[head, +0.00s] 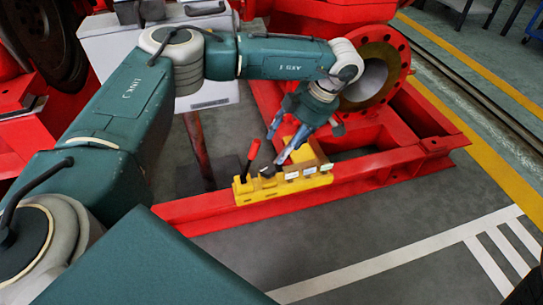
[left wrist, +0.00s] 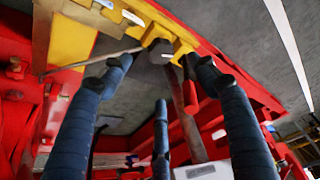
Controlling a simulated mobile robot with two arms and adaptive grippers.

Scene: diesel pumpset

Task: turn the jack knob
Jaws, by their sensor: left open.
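A yellow jack unit (head: 310,183) sits on the red frame rail in the head view, with a red-handled lever (head: 252,155) tilted up at its left. A dark knob (head: 267,171) sits on the unit, right of the lever. My left gripper (head: 285,143) points down just above and behind the unit, close to the knob. In the left wrist view the knob (left wrist: 160,51) lies between and just beyond the spread fingertips of the open left gripper (left wrist: 158,72). The red lever (left wrist: 190,96) shows near the right finger. I cannot tell whether any finger touches the knob.
A red flange with a pale ring (head: 376,75) stands right behind my left wrist. The red base frame (head: 400,165) runs under the unit. A white cabinet (head: 110,45) stands at the back left. Grey floor with white stripes (head: 400,255) is clear at front right.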

